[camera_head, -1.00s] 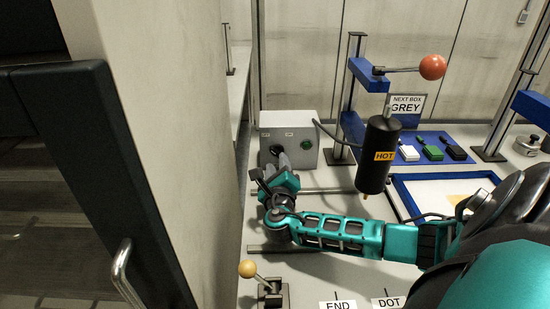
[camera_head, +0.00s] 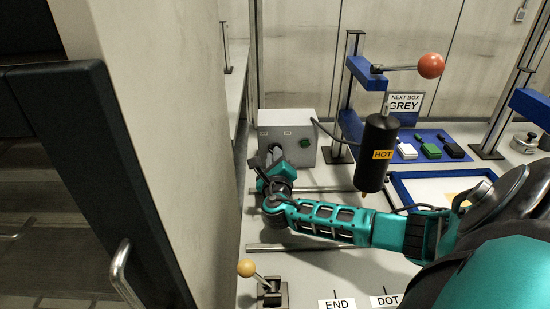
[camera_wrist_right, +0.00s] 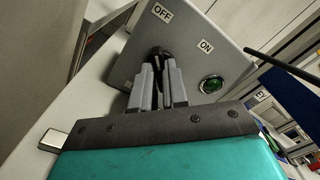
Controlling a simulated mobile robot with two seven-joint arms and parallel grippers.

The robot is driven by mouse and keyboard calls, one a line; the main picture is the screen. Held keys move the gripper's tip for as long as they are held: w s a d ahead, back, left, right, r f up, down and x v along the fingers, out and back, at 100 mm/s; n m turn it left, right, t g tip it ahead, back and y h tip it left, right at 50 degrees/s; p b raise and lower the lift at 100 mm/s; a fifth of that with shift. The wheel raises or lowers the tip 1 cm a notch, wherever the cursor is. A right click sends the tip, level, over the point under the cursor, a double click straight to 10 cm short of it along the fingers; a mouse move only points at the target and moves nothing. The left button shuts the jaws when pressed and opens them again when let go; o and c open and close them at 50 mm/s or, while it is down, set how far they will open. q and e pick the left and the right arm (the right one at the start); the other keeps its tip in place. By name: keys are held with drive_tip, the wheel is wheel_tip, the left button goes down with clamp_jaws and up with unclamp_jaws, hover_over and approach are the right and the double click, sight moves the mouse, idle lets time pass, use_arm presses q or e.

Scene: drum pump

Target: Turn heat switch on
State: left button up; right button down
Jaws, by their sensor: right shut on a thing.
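The heat switch box (camera_head: 288,126) is a light grey box at the back left of the bench. On its front are a black knob and a green round lamp or button (camera_head: 305,143). In the right wrist view the plate has an OFF label (camera_wrist_right: 161,12), an ON label (camera_wrist_right: 207,46) and the same green round piece (camera_wrist_right: 211,85). My right gripper (camera_head: 273,157) is at the box front. Its grey fingers are closed around the black knob (camera_wrist_right: 159,56), which they largely cover. I cannot tell whether the green piece is lit. My left gripper is not in view.
A black cylinder marked HOT (camera_head: 379,153) hangs right of the box, above my right forearm. A red-ball lever (camera_head: 430,65) is above it. A yellow-ball lever (camera_head: 246,268) stands at the front. A wall panel (camera_head: 175,140) stands close on the left.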

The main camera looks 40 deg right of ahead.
drive_tip(key=shift+m, duration=0.3)
drive_tip(key=m, duration=0.8)
drive_tip(key=shift+s+d+b, duration=0.1)
drive_tip(key=shift+b, duration=0.3)
drive_tip(key=m+b, duration=0.2)
drive_tip(key=m, duration=0.3)
drive_tip(key=shift+d, duration=0.1)
drive_tip(key=m+b, duration=0.1)
drive_tip(key=m, duration=0.2)
drive_tip(key=shift+s, duration=0.1)
drive_tip(key=shift+d+m+b, duration=0.1)
drive_tip(key=shift+m+b, duration=0.2)
drive_tip(key=shift+m, duration=0.3)
drive_tip(key=shift+r, duration=0.1)
drive_tip(key=c, duration=1.1)
unclamp_jaws()
drive_tip(key=shift+c, duration=0.2)
